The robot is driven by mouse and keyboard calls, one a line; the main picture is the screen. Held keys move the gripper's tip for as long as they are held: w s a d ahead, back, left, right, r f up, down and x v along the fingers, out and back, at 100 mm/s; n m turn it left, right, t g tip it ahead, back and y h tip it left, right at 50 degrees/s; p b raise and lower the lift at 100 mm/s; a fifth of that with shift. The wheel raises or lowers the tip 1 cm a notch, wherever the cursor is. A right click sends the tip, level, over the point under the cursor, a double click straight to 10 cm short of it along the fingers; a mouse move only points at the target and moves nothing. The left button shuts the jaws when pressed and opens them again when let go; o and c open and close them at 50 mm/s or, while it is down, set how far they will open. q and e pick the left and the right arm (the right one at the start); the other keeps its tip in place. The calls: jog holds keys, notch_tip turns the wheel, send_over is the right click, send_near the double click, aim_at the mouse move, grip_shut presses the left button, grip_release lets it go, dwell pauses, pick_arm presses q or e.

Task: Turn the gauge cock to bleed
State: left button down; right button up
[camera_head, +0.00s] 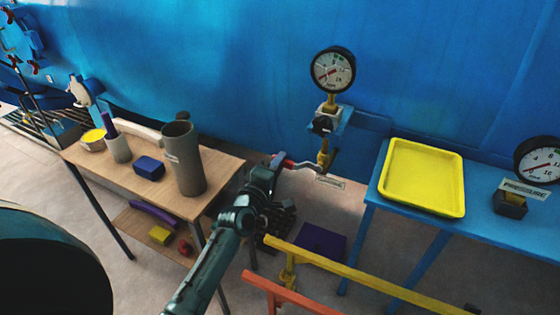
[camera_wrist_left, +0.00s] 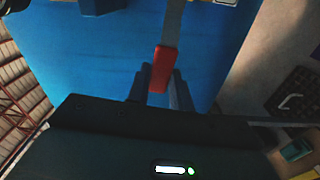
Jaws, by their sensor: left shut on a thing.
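The pressure gauge (camera_head: 333,70) is mounted on the blue wall, above a black-knobbed fitting (camera_head: 323,125). The brass gauge cock (camera_head: 325,158) sits below them, with a small label plate (camera_head: 331,182) beneath it. Its lever points left and ends in a red grip (camera_head: 288,163). My left gripper (camera_head: 279,161) reaches up from below and is shut on that red grip. In the left wrist view the red grip (camera_wrist_left: 162,68) lies between the two dark fingers, with the grey lever (camera_wrist_left: 173,25) running away from it. The label's lettering is too small to read. My right gripper is not in view.
A wooden table (camera_head: 220,165) at left holds a grey jug (camera_head: 184,160) and a blue block (camera_head: 149,168). A blue table (camera_head: 385,190) at right holds a yellow tray (camera_head: 460,190) and a second gauge (camera_head: 540,162). Yellow (camera_head: 370,272) and orange (camera_head: 290,294) rails cross the foreground.

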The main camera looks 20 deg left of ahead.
pick_arm(q)
jog(key=shift+f+n, duration=0.5)
jog(key=shift+n, duration=0.3)
jog(key=c, duration=1.2)
grip_release()
jog(key=shift+f, duration=0.15)
jog(key=shift+c, duration=0.2)
jog(key=s, duration=1.3)
jog(key=shift+a+b, duration=0.25)
jog(key=shift+b, duration=0.15)
